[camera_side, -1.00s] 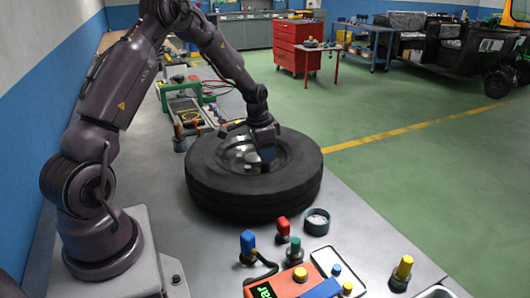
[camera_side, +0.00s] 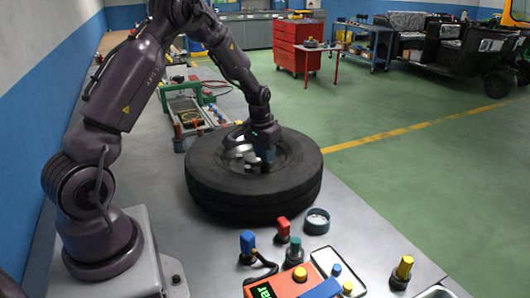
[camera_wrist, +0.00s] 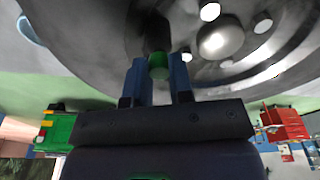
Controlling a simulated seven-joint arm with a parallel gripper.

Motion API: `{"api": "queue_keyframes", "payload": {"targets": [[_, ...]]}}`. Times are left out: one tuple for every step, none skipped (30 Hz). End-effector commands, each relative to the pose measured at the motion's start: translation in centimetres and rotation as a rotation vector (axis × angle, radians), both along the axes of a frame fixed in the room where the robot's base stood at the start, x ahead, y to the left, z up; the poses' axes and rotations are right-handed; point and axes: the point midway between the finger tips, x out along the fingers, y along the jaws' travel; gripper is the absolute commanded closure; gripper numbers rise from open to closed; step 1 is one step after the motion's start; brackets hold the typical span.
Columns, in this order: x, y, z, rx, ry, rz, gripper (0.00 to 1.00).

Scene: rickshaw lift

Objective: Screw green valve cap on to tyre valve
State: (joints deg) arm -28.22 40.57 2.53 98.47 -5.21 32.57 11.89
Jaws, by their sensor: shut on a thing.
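The black tyre (camera_side: 255,205) lies flat on the bench, its metal wheel facing up. My gripper (camera_side: 266,167) is down inside the wheel's opening, near its right side. In the wrist view my gripper (camera_wrist: 160,72) is shut on the small green valve cap (camera_wrist: 158,66), held between the two blue-grey fingertips. A dark stem-like shape (camera_wrist: 150,38) shows just beyond the cap, and I cannot tell whether it is the valve or whether the cap touches it. The shiny wheel hub (camera_wrist: 218,38) is close by. In the side view the cap and valve are hidden.
In front of the tyre stand a blue-topped piece (camera_side: 248,242), a red-topped piece (camera_side: 283,227), a dark round cup (camera_side: 317,221) and an orange device (camera_side: 290,282). A yellow-topped piece (camera_side: 403,268) stands further right.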

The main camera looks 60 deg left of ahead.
Motion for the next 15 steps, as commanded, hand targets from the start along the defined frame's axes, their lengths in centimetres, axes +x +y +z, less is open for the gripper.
{"api": "queue_keyframes", "payload": {"targets": [[-0.03, 0.05, -0.01, 0.000, 0.000, -0.018, 0.94], [-0.06, 0.10, -0.02, -0.001, 0.001, -0.042, 0.94], [-0.09, 0.15, -0.02, -0.001, 0.000, -0.086, 0.94], [-0.08, 0.14, -0.02, -0.001, -0.001, -0.131, 0.94], [-0.10, 0.18, -0.03, -0.002, -0.001, -0.181, 0.94], [-0.10, 0.20, -0.04, -0.002, -0.001, -0.252, 0.94], [-0.08, 0.18, -0.05, -0.002, -0.001, -0.306, 0.94], [-0.07, 0.19, -0.06, -0.002, -0.002, -0.358, 0.94], [-0.06, 0.18, -0.08, -0.001, -0.002, -0.429, 0.94], [-0.08, 0.17, -0.09, -0.003, -0.001, -0.483, 0.94], [-0.07, 0.15, -0.09, -0.003, -0.001, -0.537, 0.94], [-0.07, 0.16, -0.10, -0.002, -0.001, -0.608, 0.94], [-0.06, 0.15, -0.09, -0.002, -0.002, -0.663, 0.94], [-0.05, 0.13, -0.09, -0.002, -0.002, -0.716, 0.94], [-0.05, 0.16, -0.11, -0.001, -0.002, -0.790, 0.94]]}}
